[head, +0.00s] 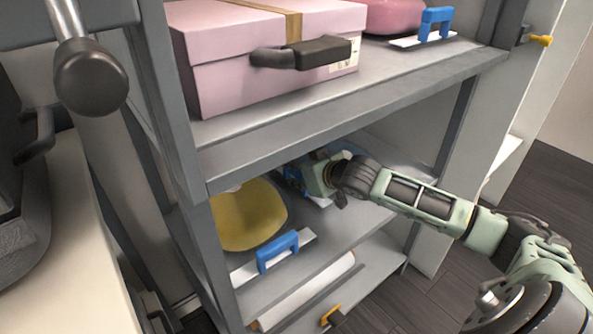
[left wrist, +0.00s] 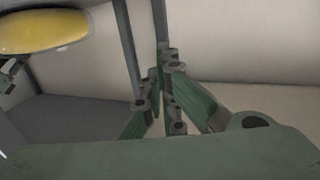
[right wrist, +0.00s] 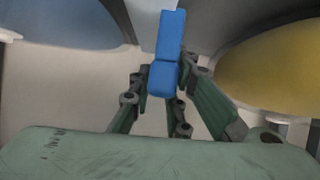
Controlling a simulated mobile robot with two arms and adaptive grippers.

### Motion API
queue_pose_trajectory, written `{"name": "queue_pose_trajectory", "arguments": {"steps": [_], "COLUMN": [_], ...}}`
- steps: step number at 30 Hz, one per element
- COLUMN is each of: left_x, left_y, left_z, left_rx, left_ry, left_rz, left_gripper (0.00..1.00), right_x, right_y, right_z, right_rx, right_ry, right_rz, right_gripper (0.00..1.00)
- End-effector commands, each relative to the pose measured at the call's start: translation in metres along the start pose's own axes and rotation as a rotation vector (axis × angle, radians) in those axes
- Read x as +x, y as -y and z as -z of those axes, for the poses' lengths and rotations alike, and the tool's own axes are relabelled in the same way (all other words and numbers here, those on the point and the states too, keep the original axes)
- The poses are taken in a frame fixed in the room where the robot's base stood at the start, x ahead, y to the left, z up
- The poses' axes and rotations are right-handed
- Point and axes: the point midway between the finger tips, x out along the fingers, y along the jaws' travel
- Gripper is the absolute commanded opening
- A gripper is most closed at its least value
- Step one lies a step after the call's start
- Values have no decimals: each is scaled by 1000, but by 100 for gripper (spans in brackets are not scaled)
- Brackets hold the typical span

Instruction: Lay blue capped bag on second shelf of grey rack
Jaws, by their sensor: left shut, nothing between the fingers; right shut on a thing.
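The blue bag (right wrist: 70,22) shows at the upper left of the right wrist view. Its blue cap grip (right wrist: 165,70) is between the fingers of my right gripper (right wrist: 163,92), which is shut on it. In the head view my right gripper (head: 318,180) reaches into the grey rack (head: 330,120), over the shelf below the pink box, and mostly hides the bag. I cannot tell whether the bag touches the shelf. My left gripper (left wrist: 163,85) is shut and empty in its wrist view; I do not see it in the head view.
A yellow bag (head: 248,215) with a blue grip (head: 277,252) lies on the same shelf, left of my right gripper. The shelf above holds a pink box (head: 225,85) and a pink bag (head: 395,15). A white roll (head: 305,292) lies on the shelf below.

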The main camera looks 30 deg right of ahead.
Motion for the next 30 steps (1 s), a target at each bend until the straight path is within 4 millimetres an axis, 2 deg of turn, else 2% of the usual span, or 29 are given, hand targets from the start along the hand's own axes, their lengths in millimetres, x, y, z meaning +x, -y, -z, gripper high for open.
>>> {"name": "queue_pose_trajectory", "arguments": {"steps": [19,20,21,27,30], "left_x": [0,0,0,0,0], "left_y": [-1,-1,-1,-2,-2], "left_z": [8,9,10,9,9], "left_rx": [-1,-1,-1,-1,-1], "left_ry": [-42,-45,-45,-44,-43], "left_rz": [-2,-2,-3,-3,-3], "left_gripper": [0,0,0,0,0], "right_x": [4,4,4,4,4], "right_y": [0,0,0,0,0], "right_z": [-6,-5,-5,-7,-7], "right_rx": [-3,-3,-3,-2,-1], "right_ry": [-5,-6,-6,-3,-2], "right_rz": [0,0,0,0,0], "right_gripper": [0,19,23,38,38]}}
